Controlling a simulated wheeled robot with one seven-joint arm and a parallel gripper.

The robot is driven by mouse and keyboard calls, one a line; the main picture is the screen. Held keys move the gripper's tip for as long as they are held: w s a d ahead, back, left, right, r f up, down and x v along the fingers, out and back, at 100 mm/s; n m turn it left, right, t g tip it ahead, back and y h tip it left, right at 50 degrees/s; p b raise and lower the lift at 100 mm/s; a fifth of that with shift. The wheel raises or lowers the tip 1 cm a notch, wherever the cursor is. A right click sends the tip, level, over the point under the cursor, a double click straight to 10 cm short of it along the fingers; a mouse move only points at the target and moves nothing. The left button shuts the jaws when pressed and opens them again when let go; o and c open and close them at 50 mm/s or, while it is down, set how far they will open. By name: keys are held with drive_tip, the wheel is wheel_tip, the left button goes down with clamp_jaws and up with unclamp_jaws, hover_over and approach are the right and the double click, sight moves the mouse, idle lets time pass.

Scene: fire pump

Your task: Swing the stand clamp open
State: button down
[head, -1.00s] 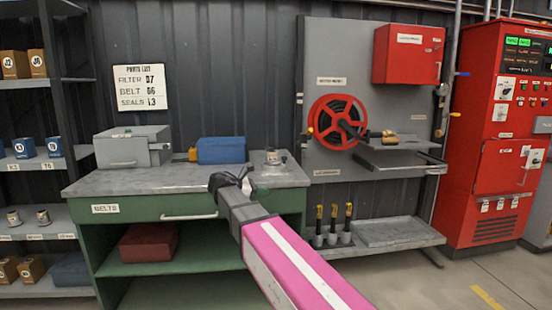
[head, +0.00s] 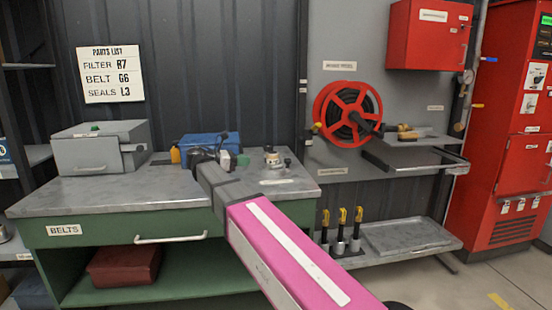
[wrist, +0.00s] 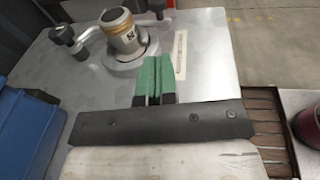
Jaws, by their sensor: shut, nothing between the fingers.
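The stand clamp (wrist: 90,35) shows in the wrist view as curved silver arms with black knobs around a small metal cylinder with a tan band (wrist: 124,32). It stands on the grey bench top; in the head view the stand (head: 273,158) is small, near the bench's right end. My gripper (wrist: 153,78) has green fingers pressed together with nothing between them. They are just in front of the stand's base, apart from the clamp's knobs. In the head view my gripper (head: 240,160) is left of the stand. Whether the clamp is latched I cannot tell.
A blue box (head: 205,147) and a grey case (head: 98,148) sit farther left on the bench (head: 120,195). A red hose reel (head: 350,113) hangs on the panel to the right, above a steel tray (head: 408,236). Bare bench top lies around the stand.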

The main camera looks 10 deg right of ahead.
drive_tip(key=shift+w, duration=0.15)
drive_tip(key=shift+d, duration=0.1)
drive_tip(key=x, duration=1.3)
drive_tip(key=shift+w+d, duration=0.1)
drive_tip(key=shift+d, duration=0.3)
drive_tip(key=shift+d, duration=0.1)
